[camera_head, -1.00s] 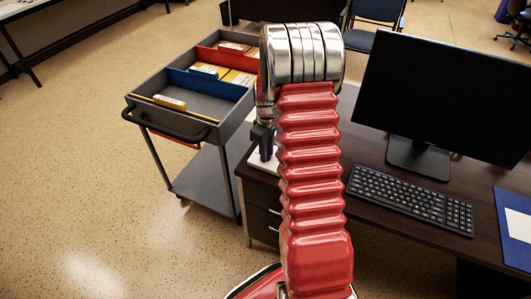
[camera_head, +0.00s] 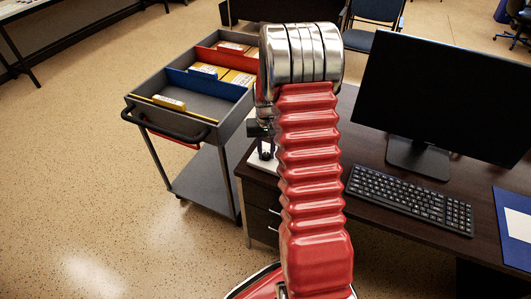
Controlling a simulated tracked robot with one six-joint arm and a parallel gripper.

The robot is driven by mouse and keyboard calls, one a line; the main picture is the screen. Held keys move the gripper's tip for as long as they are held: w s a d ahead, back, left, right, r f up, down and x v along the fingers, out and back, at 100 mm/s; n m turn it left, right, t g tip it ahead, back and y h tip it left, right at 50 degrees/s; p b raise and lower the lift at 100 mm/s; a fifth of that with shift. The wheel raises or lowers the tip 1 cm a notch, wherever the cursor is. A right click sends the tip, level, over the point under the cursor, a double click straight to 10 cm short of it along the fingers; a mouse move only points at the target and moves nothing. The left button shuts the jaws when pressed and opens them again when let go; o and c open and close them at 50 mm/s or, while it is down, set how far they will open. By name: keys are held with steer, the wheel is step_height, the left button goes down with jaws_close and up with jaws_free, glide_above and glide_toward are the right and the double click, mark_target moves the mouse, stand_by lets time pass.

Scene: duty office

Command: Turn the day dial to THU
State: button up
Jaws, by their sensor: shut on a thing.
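My gripper (camera_head: 265,149) is at the left end of the dark desk, partly hidden by my red arm. It points down over a small white surface (camera_head: 257,165) on the desk. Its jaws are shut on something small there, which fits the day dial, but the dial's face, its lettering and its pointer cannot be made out. Which day it shows cannot be told.
A grey cart (camera_head: 150,115) with red and blue dividers and yellow-labelled folders stands left of the desk (camera_head: 385,215). A monitor (camera_head: 440,85), a keyboard (camera_head: 410,198) and a blue folder (camera_head: 508,215) are on the desk, right of my arm. Open floor lies at left.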

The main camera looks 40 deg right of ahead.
mark_target(266, 155)
steer(key=m, duration=0.5)
steer(key=shift+m, duration=0.3)
steer(key=m, duration=0.5)
steer(key=shift+m, duration=0.4)
steer(key=o, duration=1.1)
steer(key=shift+c, duration=0.2)
steer(key=shift+r, duration=0.15)
step_height(266, 155, up, 13)
steer(key=shift+r, duration=0.2)
